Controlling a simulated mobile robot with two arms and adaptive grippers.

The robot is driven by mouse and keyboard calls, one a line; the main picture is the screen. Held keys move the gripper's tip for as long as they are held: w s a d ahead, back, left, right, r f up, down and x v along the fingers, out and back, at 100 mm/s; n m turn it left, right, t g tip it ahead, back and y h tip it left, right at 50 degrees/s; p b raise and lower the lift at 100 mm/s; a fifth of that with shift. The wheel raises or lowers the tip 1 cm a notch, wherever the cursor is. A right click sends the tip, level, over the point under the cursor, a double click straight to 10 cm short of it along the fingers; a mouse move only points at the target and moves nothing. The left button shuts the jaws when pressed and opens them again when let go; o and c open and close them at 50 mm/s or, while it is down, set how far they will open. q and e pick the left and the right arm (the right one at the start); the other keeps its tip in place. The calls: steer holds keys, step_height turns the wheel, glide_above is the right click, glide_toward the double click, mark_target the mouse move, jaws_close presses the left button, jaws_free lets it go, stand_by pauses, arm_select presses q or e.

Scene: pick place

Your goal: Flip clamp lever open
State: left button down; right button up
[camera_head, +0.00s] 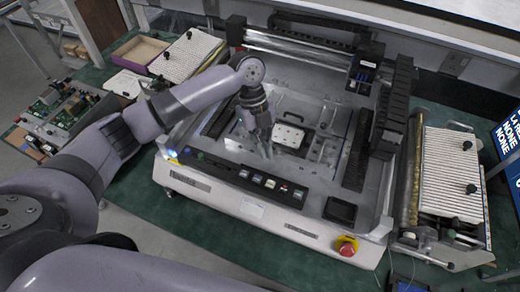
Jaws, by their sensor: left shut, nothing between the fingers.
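My left gripper (268,152) points down over the bed of a grey benchtop machine (230,198). Its fingers look closed, with nothing between them. Just to its right sits a fixture with a white plate (288,135) that has dark round spots, set on a dark base. A thin dark curved handle (293,116) stands at the back of the fixture. The clamp lever cannot be told apart for certain at this size. The gripper hides part of the bed left of the fixture; whether it touches anything there is unclear. My right gripper is not in view.
A gantry with a dark head (366,66) and a black cable chain (392,105) stands behind and right of the fixture. A red emergency button (347,246) is on the front. Ribbed trays (450,172) and circuit boards (62,105) flank the machine on a green table (150,222).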

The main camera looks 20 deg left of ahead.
arm_select(q)
steer(key=w+d+b+v, duration=0.1)
steer(key=b+v, duration=0.1)
steer(key=v, duration=0.5)
steer(key=shift+w, duration=0.25)
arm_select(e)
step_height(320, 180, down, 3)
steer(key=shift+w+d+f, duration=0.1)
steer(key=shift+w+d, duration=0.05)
